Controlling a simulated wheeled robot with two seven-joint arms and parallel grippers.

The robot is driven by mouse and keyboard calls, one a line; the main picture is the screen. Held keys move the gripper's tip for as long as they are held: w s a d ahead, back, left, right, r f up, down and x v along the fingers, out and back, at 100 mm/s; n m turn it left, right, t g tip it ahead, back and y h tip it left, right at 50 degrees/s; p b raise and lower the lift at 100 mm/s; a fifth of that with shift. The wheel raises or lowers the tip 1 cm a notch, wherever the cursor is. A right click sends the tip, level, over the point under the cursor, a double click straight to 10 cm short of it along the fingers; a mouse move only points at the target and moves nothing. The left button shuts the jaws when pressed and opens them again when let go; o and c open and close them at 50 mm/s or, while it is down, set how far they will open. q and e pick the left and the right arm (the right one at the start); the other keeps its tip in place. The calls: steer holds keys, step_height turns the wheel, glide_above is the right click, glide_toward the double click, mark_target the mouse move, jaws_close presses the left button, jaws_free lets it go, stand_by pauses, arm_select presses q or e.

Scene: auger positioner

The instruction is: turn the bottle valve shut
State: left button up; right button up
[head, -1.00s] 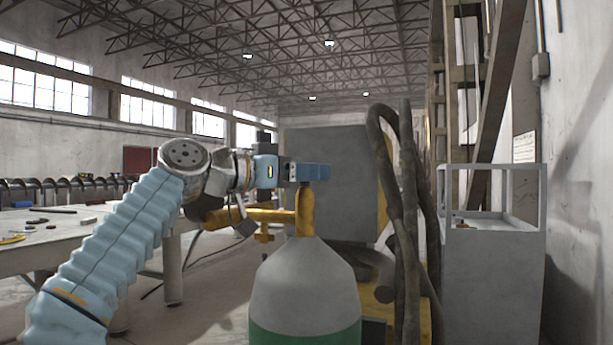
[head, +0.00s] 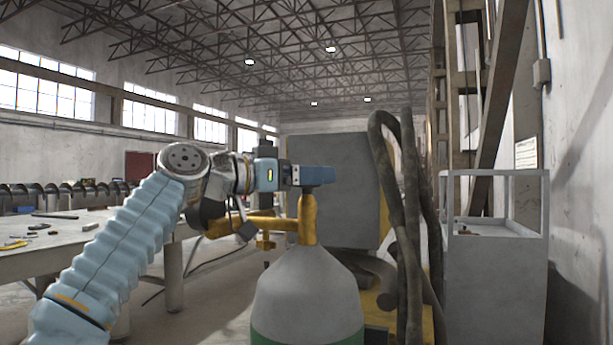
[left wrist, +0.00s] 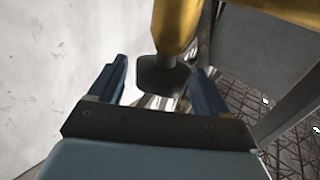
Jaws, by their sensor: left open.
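A gas bottle (head: 307,290) with a grey shoulder and a green body stands upright at the lower middle of the head view. Its yellow valve (head: 307,220) rises from the top, with a side branch running left. My left gripper (head: 318,176) is at the top of the valve, level and pointing right. In the left wrist view the gripper (left wrist: 158,85) is open. The dark valve knob (left wrist: 162,75) shows between its two blue fingers, with the yellow valve body (left wrist: 178,25) beyond. I cannot tell whether either finger touches the knob. My right gripper is out of view.
Thick dark hoses (head: 403,210) hang just right of the bottle, before a large grey machine (head: 335,190). A grey cabinet (head: 494,280) stands further right by the wall. A workbench (head: 60,245) with loose tools is at the left.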

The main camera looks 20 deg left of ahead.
arm_select(q)
step_height(320, 180, up, 4)
steer(key=shift+f+p, duration=0.2)
steer(key=shift+p, duration=1.05)
steer(key=s+d+r+p, duration=0.3)
steer(key=s+d+r, duration=0.3)
steer(key=s+r, duration=0.3)
steer(key=s, duration=0.3)
steer(key=shift+s, duration=0.35)
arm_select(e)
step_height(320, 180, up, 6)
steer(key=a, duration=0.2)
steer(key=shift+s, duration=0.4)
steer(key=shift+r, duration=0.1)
